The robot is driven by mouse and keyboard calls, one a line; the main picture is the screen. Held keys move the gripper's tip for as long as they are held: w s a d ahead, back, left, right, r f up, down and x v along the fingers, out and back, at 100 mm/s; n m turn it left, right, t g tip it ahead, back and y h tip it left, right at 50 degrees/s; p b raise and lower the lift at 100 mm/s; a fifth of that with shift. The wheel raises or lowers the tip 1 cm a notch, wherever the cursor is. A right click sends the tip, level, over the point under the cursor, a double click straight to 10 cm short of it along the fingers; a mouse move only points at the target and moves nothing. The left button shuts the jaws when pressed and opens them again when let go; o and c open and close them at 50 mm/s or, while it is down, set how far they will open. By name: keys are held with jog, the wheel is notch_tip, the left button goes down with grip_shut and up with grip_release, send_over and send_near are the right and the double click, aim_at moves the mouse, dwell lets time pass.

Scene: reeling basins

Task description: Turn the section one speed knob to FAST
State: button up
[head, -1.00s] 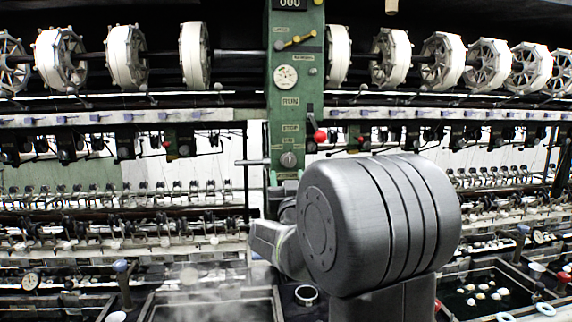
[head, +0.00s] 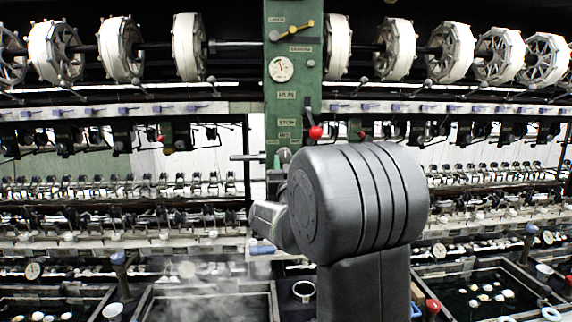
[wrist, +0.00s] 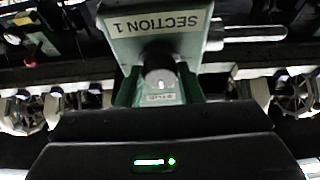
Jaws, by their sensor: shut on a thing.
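The section one post (head: 293,85) is a green panel with a round dial and labels, among them RUN. The SECTION 1 label (wrist: 158,22) shows upside down in the wrist view. In the head view the knob (head: 284,155) shows only partly, above my arm. My gripper (wrist: 160,88) is at the knob and shut on it. Its fingertips are mostly hidden by my arm in the head view. The knob's pointer and the FAST mark are too small to read.
A red-balled lever (head: 316,132) sticks out close to the right of the knob. A thin horizontal bar (head: 248,158) juts out on the left. White reels (head: 188,47) run along the top. Steaming basins (head: 205,290) lie below.

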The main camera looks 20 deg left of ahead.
jog(key=shift+a+f+m+h+b, duration=0.1)
jog(key=shift+m+h+b, duration=0.3)
jog(key=shift+m+b, duration=0.4)
jog(key=m+t+h, duration=0.1)
jog(key=m, duration=0.2)
jog(key=shift+s+a+m+h+b, duration=0.1)
jog(key=shift+m+h+b, duration=0.2)
jog(key=shift+b, duration=0.05)
jog(key=m, duration=0.1)
jog(key=m+h, duration=0.1)
jog(key=m, duration=0.1)
jog(key=m+h, duration=0.1)
jog(key=shift+s+a+r+p, duration=0.1)
jog(key=shift+r+p, duration=0.2)
jog(key=shift+m+h+p, duration=0.4)
jog(key=shift+m+h, duration=0.5)
jog(key=shift+m, duration=0.7)
jog(key=o, duration=1)
jog(key=shift+c, duration=0.2)
